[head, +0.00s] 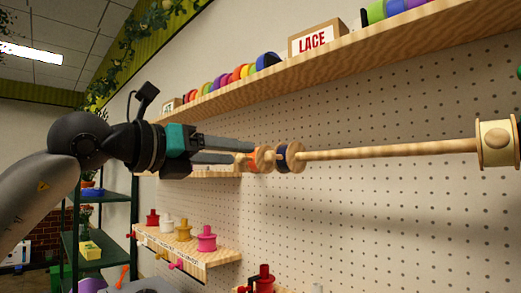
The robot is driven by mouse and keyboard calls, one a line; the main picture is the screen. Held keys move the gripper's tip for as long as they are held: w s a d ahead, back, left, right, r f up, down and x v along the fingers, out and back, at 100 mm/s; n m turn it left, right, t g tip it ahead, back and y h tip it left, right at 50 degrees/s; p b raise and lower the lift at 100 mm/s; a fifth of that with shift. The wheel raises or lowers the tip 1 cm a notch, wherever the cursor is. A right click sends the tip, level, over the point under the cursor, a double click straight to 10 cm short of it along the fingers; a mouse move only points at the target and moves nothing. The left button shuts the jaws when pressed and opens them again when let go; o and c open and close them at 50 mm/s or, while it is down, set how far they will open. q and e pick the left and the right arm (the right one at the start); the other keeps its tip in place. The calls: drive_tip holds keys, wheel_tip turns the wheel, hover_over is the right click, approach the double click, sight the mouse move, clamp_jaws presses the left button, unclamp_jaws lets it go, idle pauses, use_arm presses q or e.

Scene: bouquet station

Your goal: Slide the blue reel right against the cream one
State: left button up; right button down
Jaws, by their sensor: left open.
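The blue reel (282,156) has a pale wooden face and sits on a long wooden rod (390,152), near its left part. The cream reel (496,143) sits at the right end of the visible rod, with a long bare stretch of rod between the two. An orange reel (257,160) is just left of the blue one. My left gripper (243,152) is open, its fingers pointing right, with the tips at the orange reel and left of the blue reel. Whether the fingers touch the orange reel cannot be told. My right gripper is not in view.
A pegboard wall (400,215) runs behind the rod. An upper shelf (330,68) holds ribbon rolls and a LACE box (316,38). A lower shelf (190,244) with small coloured spools stands below. The space around the bare rod looks clear.

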sight(267, 156)
use_arm(q)
drive_tip(key=p+x, duration=0.1)
drive_tip(key=x, duration=0.6)
drive_tip(key=shift+w+d+p, duration=0.15)
drive_tip(key=shift+p, duration=0.2)
drive_tip(key=shift+f, duration=0.1)
clamp_jaws()
idle(0.9)
